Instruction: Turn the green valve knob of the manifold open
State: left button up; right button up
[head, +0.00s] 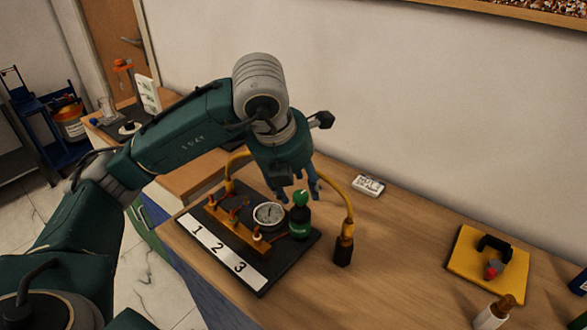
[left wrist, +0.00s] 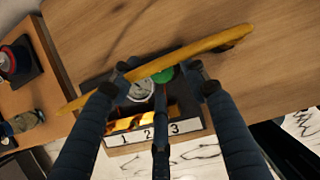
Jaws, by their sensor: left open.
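The green valve knob (head: 300,198) tops a dark green bottle-shaped body on the right side of the black rig board (head: 278,268). In the left wrist view the knob (left wrist: 165,75) shows partly, beneath the yellow hose. The brass manifold (head: 232,230) with small red parts lies left of the round white gauge (head: 269,214). My left gripper (head: 298,188) is open, pointing down just above and behind the knob. In the left wrist view its fingers (left wrist: 159,76) spread around the knob's area; contact cannot be told. My right gripper is not in view.
A yellow hose (head: 338,185) arches by the gripper to a dark fitting (head: 343,248). A white plate (head: 222,250) reads 1 2 3. A small white display (head: 368,185) and a yellow pad (head: 487,263) lie to the right. Bare wood (head: 410,225) lies between.

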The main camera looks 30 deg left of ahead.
pick_arm(q)
jog(key=v, duration=1)
jog(key=shift+w, duration=0.15)
jog(key=shift+d, duration=0.1)
